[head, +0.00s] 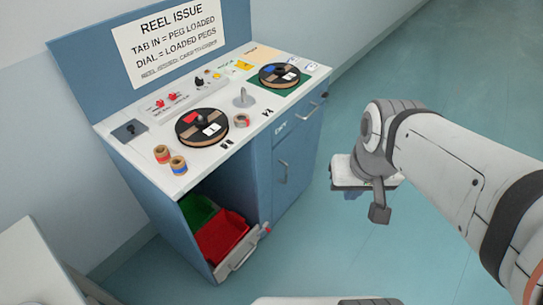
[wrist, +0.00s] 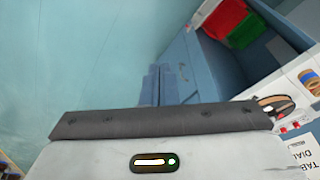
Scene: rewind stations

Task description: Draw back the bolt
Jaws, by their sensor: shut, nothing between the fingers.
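No bolt can be told for sure. A small grey and red fitting (head: 265,229) shows at the right end of a grey bar (head: 238,260), low at the front of the blue cabinet (head: 278,140); it is too small to tell if it is the bolt. My gripper (head: 351,194) is in the air to the right of the cabinet, clear of it.
A red bin (head: 222,236) and a green bin (head: 198,210) sit in the cabinet's open bay. Reels, including a left one (head: 202,127) and a right one (head: 279,75), lie on the white top. Handles (head: 282,172) stick out in front. The floor (head: 400,235) to the right is clear.

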